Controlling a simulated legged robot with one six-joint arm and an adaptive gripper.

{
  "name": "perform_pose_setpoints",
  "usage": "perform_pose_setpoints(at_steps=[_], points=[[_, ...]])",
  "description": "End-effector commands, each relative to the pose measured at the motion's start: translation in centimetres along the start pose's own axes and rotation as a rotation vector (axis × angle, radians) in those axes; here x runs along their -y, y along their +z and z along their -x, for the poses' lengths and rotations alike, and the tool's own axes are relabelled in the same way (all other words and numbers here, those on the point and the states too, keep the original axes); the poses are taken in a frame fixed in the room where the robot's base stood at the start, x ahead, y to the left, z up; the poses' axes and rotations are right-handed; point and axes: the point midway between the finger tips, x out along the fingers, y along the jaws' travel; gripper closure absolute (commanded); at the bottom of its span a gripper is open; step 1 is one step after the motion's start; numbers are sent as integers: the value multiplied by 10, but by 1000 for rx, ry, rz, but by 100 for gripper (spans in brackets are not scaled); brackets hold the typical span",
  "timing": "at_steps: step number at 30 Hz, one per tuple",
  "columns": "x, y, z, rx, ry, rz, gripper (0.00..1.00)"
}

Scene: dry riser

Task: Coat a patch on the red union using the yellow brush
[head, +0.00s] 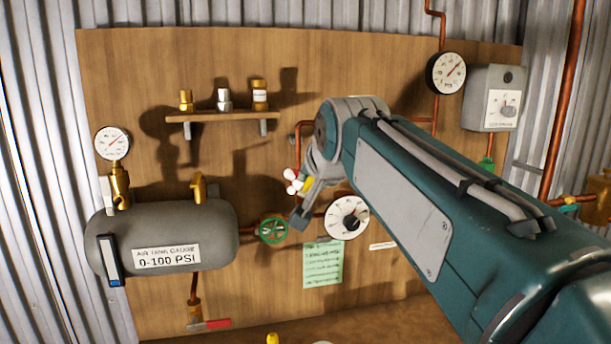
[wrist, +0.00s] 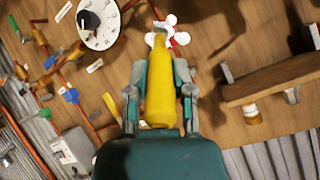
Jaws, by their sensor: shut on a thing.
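The yellow brush (wrist: 160,95) is clasped between the fingers of my gripper (wrist: 162,82) in the wrist view, its narrow end pointing away from the palm. Its small grey tip (wrist: 160,27) overlaps a white-lobed fitting with red parts (wrist: 171,34). I cannot tell whether the tip touches it. In the head view my gripper (head: 308,192) is partly hidden by my arm, with a little yellow of the brush showing beside the white-and-red fitting (head: 292,182). No separate red union is clearly recognisable; the red on this fitting may be part of it.
A wooden shelf (head: 222,116) with several brass and silver fittings juts from the board (head: 120,75). A dial (head: 346,217), a green valve wheel (head: 272,229) and copper pipes are close by. A grey air tank (head: 165,238) hangs left; a grey box (head: 494,98) hangs right.

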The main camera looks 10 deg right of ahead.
Motion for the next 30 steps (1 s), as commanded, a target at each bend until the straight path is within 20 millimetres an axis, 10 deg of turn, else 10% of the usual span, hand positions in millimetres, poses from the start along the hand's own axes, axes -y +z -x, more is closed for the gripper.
perform_pose_setpoints(at_steps=[30], points=[[-10,18,30,1,0,0,100]])
